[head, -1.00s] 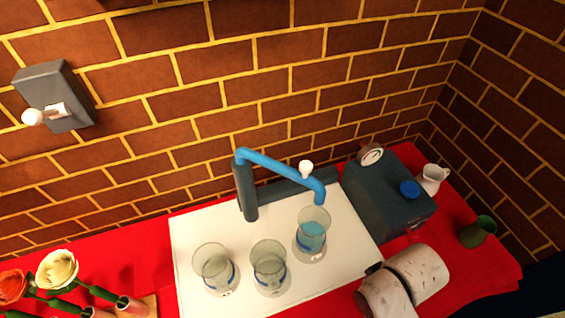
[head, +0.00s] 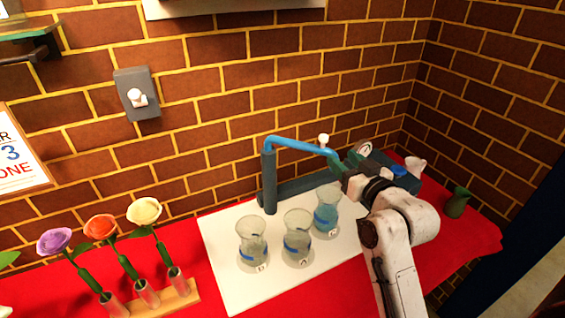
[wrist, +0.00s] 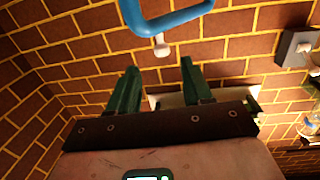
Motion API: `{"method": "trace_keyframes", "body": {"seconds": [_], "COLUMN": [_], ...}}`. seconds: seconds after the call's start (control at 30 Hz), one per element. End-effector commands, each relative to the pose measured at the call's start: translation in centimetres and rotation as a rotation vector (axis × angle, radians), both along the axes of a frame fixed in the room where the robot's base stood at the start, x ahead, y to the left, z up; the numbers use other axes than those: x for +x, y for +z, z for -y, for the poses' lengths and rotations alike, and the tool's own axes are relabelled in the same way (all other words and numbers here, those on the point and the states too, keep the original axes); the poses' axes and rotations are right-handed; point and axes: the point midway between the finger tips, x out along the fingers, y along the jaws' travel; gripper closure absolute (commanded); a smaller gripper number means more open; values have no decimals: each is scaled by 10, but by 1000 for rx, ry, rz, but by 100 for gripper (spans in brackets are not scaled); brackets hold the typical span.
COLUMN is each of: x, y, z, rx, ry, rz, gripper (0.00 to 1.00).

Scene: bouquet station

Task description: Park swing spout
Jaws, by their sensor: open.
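The swing spout (head: 300,147) is a blue pipe on a dark grey post (head: 269,182). It reaches right over the right-hand vase (head: 327,212), which holds blue liquid. A white knob (head: 323,139) stands up near the spout's outer end. My gripper (head: 345,166) is beside that end, at its right; the exact gap is hard to tell in the head view. In the wrist view my gripper (wrist: 160,88) has its two green fingers apart with nothing between them. The blue spout (wrist: 165,18) and its white knob (wrist: 161,48) show beyond the fingertips, apart from them.
Two more glass vases (head: 252,240) (head: 297,238) stand on the white board (head: 225,270). A dark box with a blue cap (head: 398,172) and a green jug (head: 458,203) are at right. Flowers (head: 144,211) stand in a rack at left. A wall switch (head: 137,95) is above.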

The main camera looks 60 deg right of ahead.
Motion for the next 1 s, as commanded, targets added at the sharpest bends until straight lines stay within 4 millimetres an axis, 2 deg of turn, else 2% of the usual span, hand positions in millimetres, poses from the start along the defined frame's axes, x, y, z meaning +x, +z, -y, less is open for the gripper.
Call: {"method": "trace_keyframes", "body": {"seconds": [0.07, 0.17, 0.7, 1.0], "x": [-6, -2, 67, 80], "y": [9, 14, 13, 12], "z": [8, 14, 64, 73], "rx": [-25, -32, -28, -29], "ry": [-23, -28, -25, -25], "rz": [33, 43, 40, 39], "gripper": [50, 50, 50, 50]}}
